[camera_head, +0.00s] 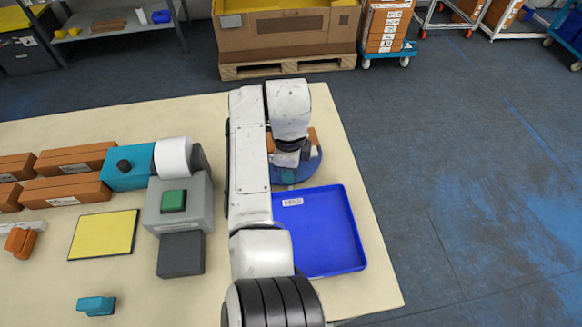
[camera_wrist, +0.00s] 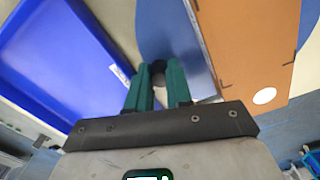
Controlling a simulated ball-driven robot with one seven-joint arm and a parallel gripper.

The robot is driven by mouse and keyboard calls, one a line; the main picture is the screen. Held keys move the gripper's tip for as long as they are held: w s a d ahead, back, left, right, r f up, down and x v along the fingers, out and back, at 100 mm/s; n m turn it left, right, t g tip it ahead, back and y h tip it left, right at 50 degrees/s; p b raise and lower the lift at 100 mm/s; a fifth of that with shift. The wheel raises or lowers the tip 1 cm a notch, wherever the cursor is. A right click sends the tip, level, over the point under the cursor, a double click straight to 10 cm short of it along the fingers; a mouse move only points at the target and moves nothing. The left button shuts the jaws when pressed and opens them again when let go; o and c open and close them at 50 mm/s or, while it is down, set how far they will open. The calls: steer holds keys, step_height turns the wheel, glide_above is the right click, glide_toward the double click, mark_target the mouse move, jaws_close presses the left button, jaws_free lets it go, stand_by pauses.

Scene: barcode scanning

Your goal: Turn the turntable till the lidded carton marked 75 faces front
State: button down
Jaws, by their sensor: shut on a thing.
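A blue turntable disc (camera_head: 312,168) lies at the table's right side, partly covered by my arm. A brown carton (camera_head: 314,138) stands on it, mostly hidden by my wrist; no number is readable. In the wrist view the carton (camera_wrist: 245,45) is beside the fingers, with a white round spot on its face, and the blue disc (camera_wrist: 165,30) shows beyond the fingertips. My gripper (camera_wrist: 157,80) has teal fingers shut on a small dark round peg (camera_wrist: 157,68) at the disc's edge. In the head view the gripper (camera_head: 287,177) is low over the disc's near side.
A blue tray (camera_head: 345,235) lies just in front of the turntable. Left of my arm are a grey device with a green button (camera_head: 173,201), a yellow pad (camera_head: 103,234), a teal device (camera_head: 128,168) and several brown boxes (camera_head: 75,159). The table's right edge is close.

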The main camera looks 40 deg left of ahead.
stand_by(0.4)
steer(key=c, duration=1)
jaws_free()
steer(key=shift+r, duration=0.1)
step_height(320, 180, up, 11)
steer(key=shift+f+b, duration=0.2)
steer(key=shift+b, duration=0.4)
